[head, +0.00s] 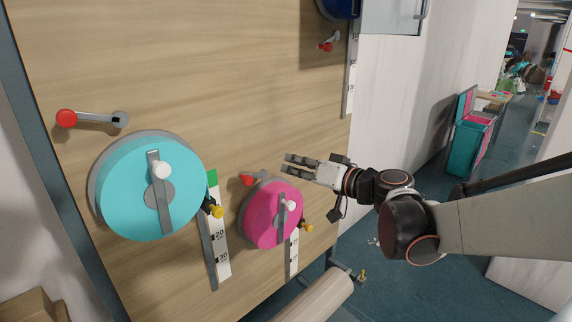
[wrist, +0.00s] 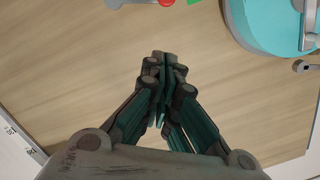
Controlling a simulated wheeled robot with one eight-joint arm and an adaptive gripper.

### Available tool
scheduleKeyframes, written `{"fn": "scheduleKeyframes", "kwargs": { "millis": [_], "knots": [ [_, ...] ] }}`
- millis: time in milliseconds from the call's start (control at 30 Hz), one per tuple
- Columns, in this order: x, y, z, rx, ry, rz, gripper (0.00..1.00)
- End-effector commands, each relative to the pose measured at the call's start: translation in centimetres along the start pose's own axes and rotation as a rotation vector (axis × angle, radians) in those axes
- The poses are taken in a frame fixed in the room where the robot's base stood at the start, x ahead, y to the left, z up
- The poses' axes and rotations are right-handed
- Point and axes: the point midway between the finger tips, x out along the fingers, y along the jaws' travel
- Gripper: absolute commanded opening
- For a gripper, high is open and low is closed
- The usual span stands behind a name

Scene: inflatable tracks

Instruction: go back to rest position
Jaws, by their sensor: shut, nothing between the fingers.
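My gripper (head: 288,161) is in front of the wooden board, just above the pink wheel (head: 262,220), and points left. Nothing is held between its fingers. In the wrist view my gripper (wrist: 163,60) has its fingertips together in front of bare wood. My arm reaches in from the right side of the head view.
The wooden board (head: 200,60) carries a turquoise wheel (head: 130,205), red-knobbed levers (head: 67,118) and number scales (head: 219,240). A beige roll (head: 318,297) lies below. Turquoise and pink bins (head: 470,140) stand on the open floor at the right.

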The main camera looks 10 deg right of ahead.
Motion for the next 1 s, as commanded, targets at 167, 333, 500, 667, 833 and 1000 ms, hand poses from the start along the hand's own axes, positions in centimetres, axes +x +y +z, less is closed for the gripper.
{"fn": "scheduleKeyframes", "kwargs": {
  "millis": [167, 333, 500, 667, 833, 1000],
  "knots": [
    [-0.3, -0.2, 0.9, -0.002, -0.024, 0.011, 0.0],
    [-2.0, -0.8, 5.6, -0.011, -0.144, 0.081, 0.0],
    [-5.6, -0.8, 12.0, -0.028, -0.303, 0.209, 0.0],
    [-9.8, 0.1, 17.5, -0.051, -0.425, 0.353, 0.0],
    [-15.1, 1.9, 22.7, -0.086, -0.522, 0.525, 0.0],
    [-20.0, 4.1, 26.3, -0.13, -0.575, 0.691, 0.0]
  ]
}}
